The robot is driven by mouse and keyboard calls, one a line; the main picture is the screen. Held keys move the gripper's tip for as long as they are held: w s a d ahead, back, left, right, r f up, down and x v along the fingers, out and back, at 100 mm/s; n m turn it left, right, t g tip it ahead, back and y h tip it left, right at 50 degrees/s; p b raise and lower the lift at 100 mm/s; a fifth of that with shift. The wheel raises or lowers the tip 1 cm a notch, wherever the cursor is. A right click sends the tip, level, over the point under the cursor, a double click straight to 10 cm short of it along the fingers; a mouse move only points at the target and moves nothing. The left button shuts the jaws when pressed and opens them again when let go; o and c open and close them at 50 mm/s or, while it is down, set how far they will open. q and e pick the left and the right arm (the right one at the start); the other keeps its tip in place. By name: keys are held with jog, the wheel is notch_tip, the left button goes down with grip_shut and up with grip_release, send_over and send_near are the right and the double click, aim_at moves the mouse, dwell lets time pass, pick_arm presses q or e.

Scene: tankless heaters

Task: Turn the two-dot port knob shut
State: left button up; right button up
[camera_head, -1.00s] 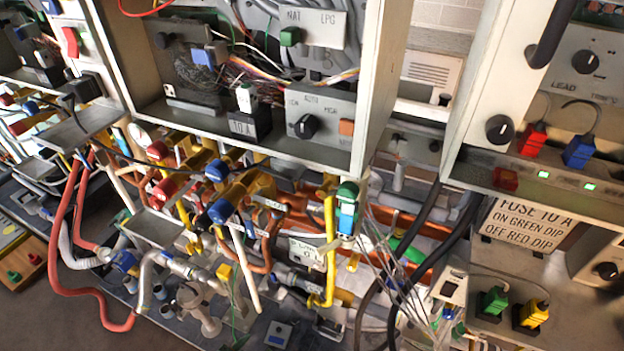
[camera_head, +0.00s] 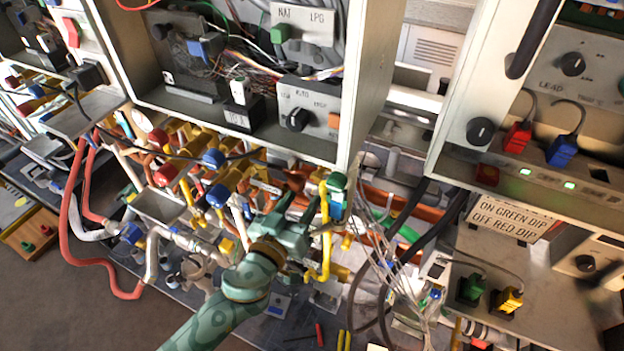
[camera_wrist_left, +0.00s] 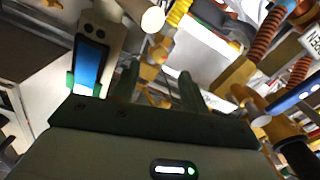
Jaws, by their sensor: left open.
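My left gripper (camera_head: 292,210) reaches in from below over the pipe cluster in the head view. Its two green fingers also show in the left wrist view (camera_wrist_left: 158,88), apart, with nothing clearly held between them. A beige piece with two dark dots (camera_wrist_left: 98,32) and a blue face (camera_wrist_left: 89,67) stands just left of the fingers in the wrist view. It may be the two-dot port knob, but I cannot be sure. In the head view, a green-capped blue block (camera_head: 337,200) on the yellow pipe stands just right of the gripper. My right gripper is not in view.
Red and blue valve caps (camera_head: 213,158) and yellow pipes crowd the left of the gripper. Loose thin wires (camera_head: 385,240) and thick black cables run on the right. The heater cabinet's lower edge (camera_head: 250,148) overhangs behind. A red hose (camera_head: 68,220) loops at the left.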

aim_at(315, 180)
pick_arm(q)
jog(key=x, duration=0.6)
jog(key=shift+w, duration=0.1)
grip_shut()
